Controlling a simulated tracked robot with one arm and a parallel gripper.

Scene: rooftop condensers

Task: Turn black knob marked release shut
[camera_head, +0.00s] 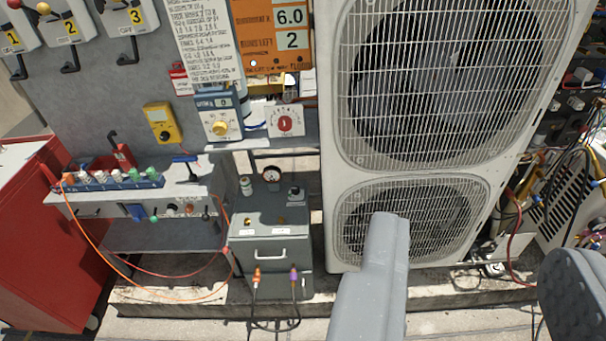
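A small black knob (295,191) stands on the top back of the grey box (270,225), right of a round gauge (271,174). No marking on it can be read, so I cannot tell whether it is the release knob or how it is turned. Other small dark knobs (205,213) sit along the front of the grey bench, also too small to read. My gripper (482,240) shows two grey fingers at the lower right, spread wide with nothing between them. They appear in front of the condenser, apart from the knobs.
A tall white condenser (333,130) with two fan grilles stands right of the box. A red cabinet (45,230) is at left. Orange hoses (105,262) loop below the bench (90,212). Switches, a yellow meter (162,123) and dials fill the back panel. Cables crowd the right edge.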

